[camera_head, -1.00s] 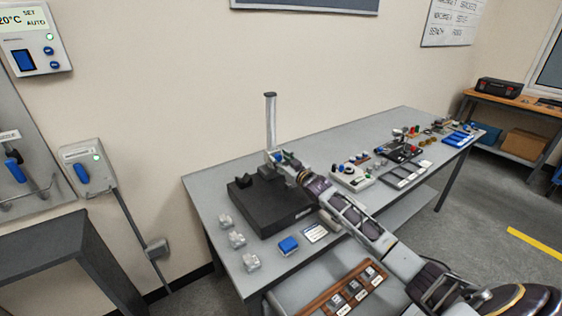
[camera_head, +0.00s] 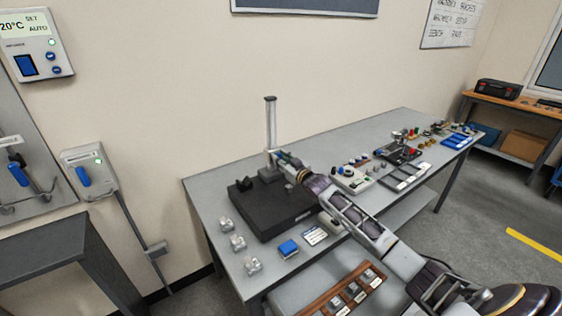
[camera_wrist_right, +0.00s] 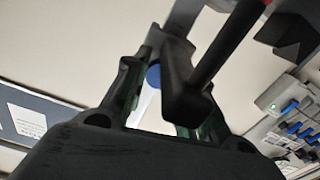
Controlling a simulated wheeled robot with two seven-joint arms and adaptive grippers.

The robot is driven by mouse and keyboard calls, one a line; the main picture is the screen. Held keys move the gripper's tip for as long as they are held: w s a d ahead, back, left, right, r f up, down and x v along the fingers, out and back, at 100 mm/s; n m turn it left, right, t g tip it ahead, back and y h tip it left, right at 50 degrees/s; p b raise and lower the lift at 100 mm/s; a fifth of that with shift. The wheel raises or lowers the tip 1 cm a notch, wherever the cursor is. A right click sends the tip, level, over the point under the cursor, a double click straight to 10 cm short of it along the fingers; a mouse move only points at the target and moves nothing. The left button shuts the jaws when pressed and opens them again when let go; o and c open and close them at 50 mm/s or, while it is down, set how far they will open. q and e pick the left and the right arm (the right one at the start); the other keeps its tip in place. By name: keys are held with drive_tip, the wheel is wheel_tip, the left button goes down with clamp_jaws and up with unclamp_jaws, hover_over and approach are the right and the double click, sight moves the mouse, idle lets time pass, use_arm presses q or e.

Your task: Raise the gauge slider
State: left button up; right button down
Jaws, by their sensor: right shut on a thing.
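The gauge stand's grey upright post (camera_head: 271,125) rises from a foot (camera_head: 270,175) on a black block (camera_head: 268,213) on the bench. My right gripper (camera_head: 276,157) is at the lower part of this post, above the foot, shut on the gauge slider. In the right wrist view, the right gripper (camera_wrist_right: 163,92) has a dark part of the slider (camera_wrist_right: 181,88) between its fingers, with a dark rod running up to the right. A blue disc (camera_wrist_right: 153,75) shows beside it. The slider is mostly hidden by the gripper in the head view. My left gripper is not in view.
A white control box (camera_head: 352,180) stands right of my arm. The wall is close behind the post.

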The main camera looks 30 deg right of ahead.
wheel_tip(320, 180, up, 3)
drive_tip(key=shift+f+p, duration=0.2)
drive_tip(key=shift+p, duration=0.45)
drive_tip(key=shift+r+p, duration=0.45)
drive_tip(key=shift+r, duration=0.15)
drive_tip(key=shift+r+p, duration=0.4)
drive_tip(key=shift+r, duration=0.2)
drive_tip(key=shift+r+p, duration=0.85)
drive_tip(key=shift+r, duration=0.35)
drive_tip(key=shift+r+p, duration=0.9)
drive_tip(key=shift+r, duration=0.4)
drive_tip(key=shift+r+p, duration=0.7)
drive_tip(key=shift+r, duration=0.4)
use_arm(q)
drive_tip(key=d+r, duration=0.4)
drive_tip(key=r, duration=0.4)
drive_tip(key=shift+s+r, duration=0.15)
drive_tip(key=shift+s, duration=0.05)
